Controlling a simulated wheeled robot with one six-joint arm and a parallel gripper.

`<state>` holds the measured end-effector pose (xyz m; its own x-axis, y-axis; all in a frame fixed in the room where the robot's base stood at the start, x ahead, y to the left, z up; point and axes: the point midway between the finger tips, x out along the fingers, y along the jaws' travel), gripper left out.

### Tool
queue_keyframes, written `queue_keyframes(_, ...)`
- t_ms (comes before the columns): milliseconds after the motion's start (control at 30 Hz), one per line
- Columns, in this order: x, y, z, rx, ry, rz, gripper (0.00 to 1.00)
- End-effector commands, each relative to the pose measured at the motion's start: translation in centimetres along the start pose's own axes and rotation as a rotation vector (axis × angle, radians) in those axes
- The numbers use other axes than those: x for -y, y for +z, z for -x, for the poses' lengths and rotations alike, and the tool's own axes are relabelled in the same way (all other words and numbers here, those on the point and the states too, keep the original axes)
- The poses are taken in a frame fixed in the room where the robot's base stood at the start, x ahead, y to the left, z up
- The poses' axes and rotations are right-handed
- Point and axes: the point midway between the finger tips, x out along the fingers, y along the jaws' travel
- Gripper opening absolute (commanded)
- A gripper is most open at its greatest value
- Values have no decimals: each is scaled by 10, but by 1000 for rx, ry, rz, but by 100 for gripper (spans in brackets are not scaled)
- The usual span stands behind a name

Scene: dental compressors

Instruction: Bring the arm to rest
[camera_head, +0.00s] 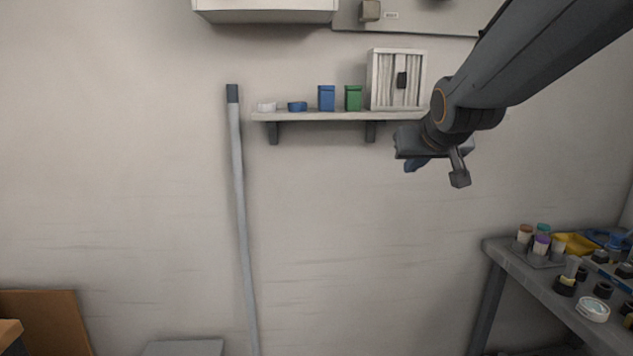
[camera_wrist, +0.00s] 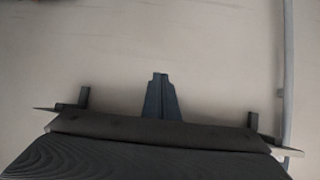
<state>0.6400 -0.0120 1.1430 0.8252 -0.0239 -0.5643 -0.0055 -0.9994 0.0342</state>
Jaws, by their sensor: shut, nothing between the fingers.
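My arm reaches in from the top right of the head view. My gripper (camera_head: 414,166) hangs in the air in front of the wall, just below the right end of the wall shelf in the picture. In the wrist view, the two fingers of my gripper (camera_wrist: 160,77) are together in the middle, with nothing between them.
A wall shelf (camera_head: 320,116) holds a blue box (camera_head: 326,98), a green box (camera_head: 353,98) and a white louvred unit (camera_head: 384,80). A grey pole (camera_head: 239,180) stands against the wall. A cluttered workbench (camera_head: 510,262) is at lower right. The wall's middle is clear.

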Motion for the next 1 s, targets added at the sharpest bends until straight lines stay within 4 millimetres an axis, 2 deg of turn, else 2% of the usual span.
queue_keyframes(33, 0, 36, -6, 86, 3, 0, 0)
queue_keyframes(133, 2, 106, -10, 255, 6, -4, 0)
queue_keyframes(300, 7, 222, 6, 547, -1, -11, 0)
queue_keyframes(400, 11, 280, 26, 704, -10, -13, 0)
queue_keyframes(500, 15, 325, 48, 832, -20, -15, 0)
queue_keyframes(600, 19, 352, 65, 918, -28, -18, 0)
queue_keyframes(700, 22, 366, 74, 963, -33, -20, 0)
queue_keyframes(1000, 22, 368, 76, 971, -34, -20, 0)
